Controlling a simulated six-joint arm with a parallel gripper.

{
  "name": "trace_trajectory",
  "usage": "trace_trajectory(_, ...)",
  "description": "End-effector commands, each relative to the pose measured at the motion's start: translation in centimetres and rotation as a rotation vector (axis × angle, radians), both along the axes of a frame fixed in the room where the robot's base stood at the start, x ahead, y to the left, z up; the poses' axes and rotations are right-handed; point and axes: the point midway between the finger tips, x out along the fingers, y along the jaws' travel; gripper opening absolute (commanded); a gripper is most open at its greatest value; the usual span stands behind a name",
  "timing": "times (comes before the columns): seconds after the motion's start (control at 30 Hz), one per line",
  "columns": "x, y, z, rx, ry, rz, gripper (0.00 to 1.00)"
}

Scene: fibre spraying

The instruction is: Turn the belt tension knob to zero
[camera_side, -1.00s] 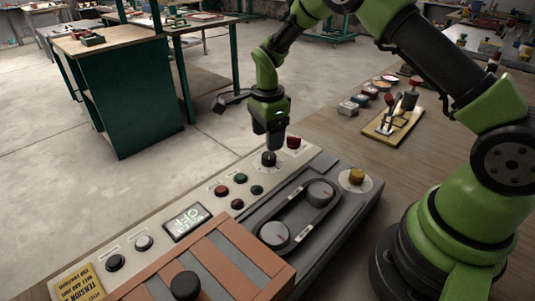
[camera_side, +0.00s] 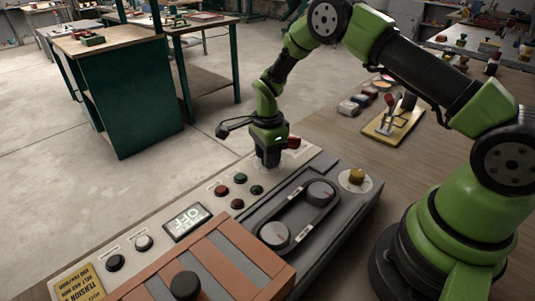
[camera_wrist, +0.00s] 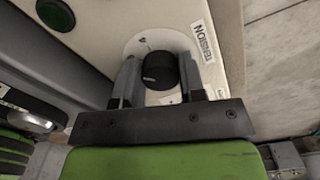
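The black tension knob (camera_wrist: 160,70) sits on a pale round dial plate beside a label reading "TENSION" in the wrist view. A small light mark shows on the knob's lower left. My gripper (camera_wrist: 160,78) has one finger on each side of the knob. The fingers look open, with narrow gaps to the knob; contact is not clear. In the side view my gripper (camera_side: 268,163) points down at the far end of the control panel (camera_side: 325,160) and hides the knob.
Red and green buttons (camera_side: 240,177) lie close to my gripper, and a red knob (camera_side: 293,142) is just behind it. A display (camera_side: 187,221) reads "OFF". A belt loop with two rollers (camera_side: 320,192) and a yellow knob (camera_side: 357,176) are to the right.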

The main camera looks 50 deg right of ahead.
Motion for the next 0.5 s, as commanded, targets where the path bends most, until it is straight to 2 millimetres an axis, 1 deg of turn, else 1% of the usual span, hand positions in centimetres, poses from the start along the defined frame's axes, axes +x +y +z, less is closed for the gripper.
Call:
trace_trajectory(0.27, 0.0, -0.01, 0.03, -0.001, 0.0, 0.036, 0.14)
trace_trajectory(0.5, -0.07, -0.02, 0.02, -0.003, 0.001, 0.169, 0.14)
